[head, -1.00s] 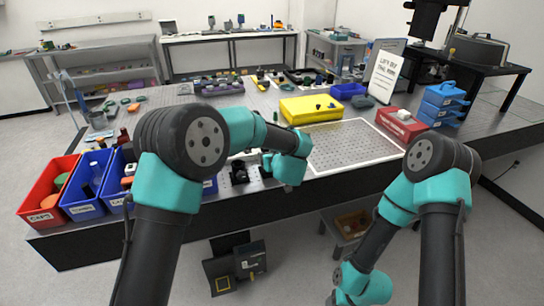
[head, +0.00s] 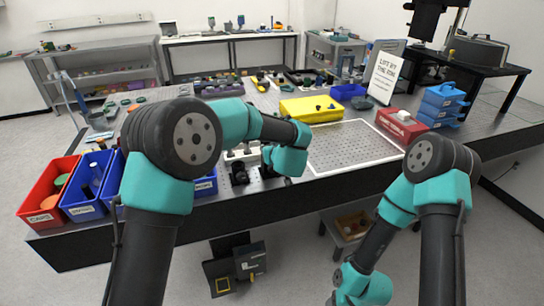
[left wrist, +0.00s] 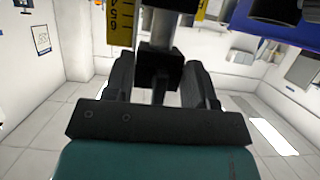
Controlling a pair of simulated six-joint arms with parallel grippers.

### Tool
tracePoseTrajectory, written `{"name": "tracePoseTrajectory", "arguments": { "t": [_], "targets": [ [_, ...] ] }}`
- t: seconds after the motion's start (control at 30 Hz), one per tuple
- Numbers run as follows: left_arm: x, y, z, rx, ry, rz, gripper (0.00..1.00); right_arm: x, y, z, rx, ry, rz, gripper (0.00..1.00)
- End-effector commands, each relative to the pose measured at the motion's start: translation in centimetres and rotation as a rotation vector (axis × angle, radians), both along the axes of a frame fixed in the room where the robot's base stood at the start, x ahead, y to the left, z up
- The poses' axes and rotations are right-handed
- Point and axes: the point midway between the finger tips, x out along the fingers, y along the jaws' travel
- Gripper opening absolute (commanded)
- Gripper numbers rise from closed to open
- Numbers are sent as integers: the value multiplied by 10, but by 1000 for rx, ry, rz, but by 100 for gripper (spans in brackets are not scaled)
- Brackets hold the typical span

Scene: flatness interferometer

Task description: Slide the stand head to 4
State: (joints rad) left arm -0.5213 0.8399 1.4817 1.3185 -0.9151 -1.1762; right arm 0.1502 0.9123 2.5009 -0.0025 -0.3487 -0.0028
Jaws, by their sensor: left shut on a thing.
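In the left wrist view, my left gripper (left wrist: 158,66) is shut on the black stand head (left wrist: 160,52), a small block between the two dark fingers. The block sits at a grey upright post (left wrist: 162,27). A yellow scale (left wrist: 120,22) with black numbers stands beside the post, left of the block. I cannot tell which number the head is level with. In the head view, my left arm reaches over the table's front edge; its links hide much of the work there, and I cannot make out the stand clearly. My right gripper is out of view.
Red (head: 45,192) and blue (head: 88,186) bins stand at the table's left front. A yellow case (head: 311,108), a white-framed perforated plate (head: 354,147), a red box (head: 403,125) and blue stacked trays (head: 441,104) are to the right. The plate is clear.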

Motion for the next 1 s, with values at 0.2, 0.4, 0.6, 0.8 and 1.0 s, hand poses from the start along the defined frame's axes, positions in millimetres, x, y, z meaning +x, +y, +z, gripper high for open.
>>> {"name": "tracePoseTrajectory", "arguments": {
  "t": [0.2,0.4,0.6,0.8,1.0],
  "targets": [
    [0,0,9,-1,-3,1,8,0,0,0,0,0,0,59],
    [0,0,8,0,-3,-1,60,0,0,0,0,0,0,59],
    [0,0,7,-1,-2,-1,77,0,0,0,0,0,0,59],
    [0,0,7,-1,-2,-1,77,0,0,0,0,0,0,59],
    [-8,-3,11,-1,-1,-1,77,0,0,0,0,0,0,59]
  ]
}}
